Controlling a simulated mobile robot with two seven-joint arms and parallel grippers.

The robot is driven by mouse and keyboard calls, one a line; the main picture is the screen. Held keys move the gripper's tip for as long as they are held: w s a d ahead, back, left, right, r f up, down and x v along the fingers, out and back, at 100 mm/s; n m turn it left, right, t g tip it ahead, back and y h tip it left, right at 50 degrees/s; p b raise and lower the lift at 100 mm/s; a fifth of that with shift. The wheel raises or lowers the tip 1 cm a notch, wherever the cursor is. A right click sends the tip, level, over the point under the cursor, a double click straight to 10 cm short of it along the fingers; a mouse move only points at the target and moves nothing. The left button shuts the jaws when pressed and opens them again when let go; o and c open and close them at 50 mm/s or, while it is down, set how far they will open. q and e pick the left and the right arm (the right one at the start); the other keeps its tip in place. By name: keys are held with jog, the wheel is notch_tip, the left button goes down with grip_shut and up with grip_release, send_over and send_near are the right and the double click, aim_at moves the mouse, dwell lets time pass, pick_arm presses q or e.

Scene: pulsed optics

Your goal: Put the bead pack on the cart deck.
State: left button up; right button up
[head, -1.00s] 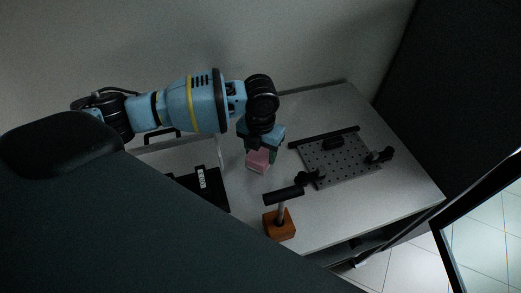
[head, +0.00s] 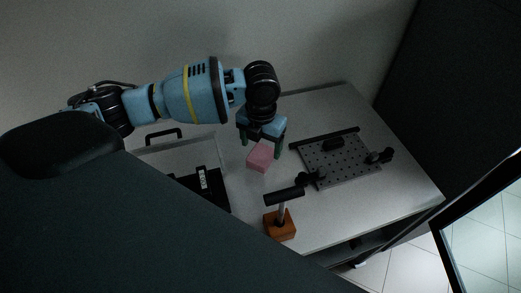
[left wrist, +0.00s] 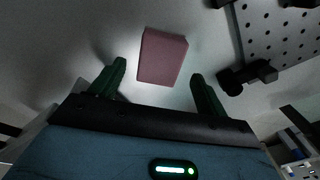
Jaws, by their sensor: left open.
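The bead pack looks to be the pink block (head: 263,156), which sits on the pale bench top (head: 238,195). It also shows in the left wrist view (left wrist: 162,57), just beyond my fingertips. My left gripper (head: 261,145) is open and empty above and behind the block, with its two green fingers apart. In the left wrist view the gripper (left wrist: 160,83) has nothing between its fingers. The pale surface with a black handle at left (head: 185,155) looks like the cart deck. My right gripper is not in view.
A perforated grey plate (head: 345,168) with black fittings lies right of the block. An orange-based post with a black cylinder (head: 280,222) stands in front. A black item with a white label (head: 205,185) lies at left.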

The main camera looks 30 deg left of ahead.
aim_at(261, 154)
pick_arm(q)
notch_tip(261, 154, up, 8)
jog(key=shift+r, duration=0.25)
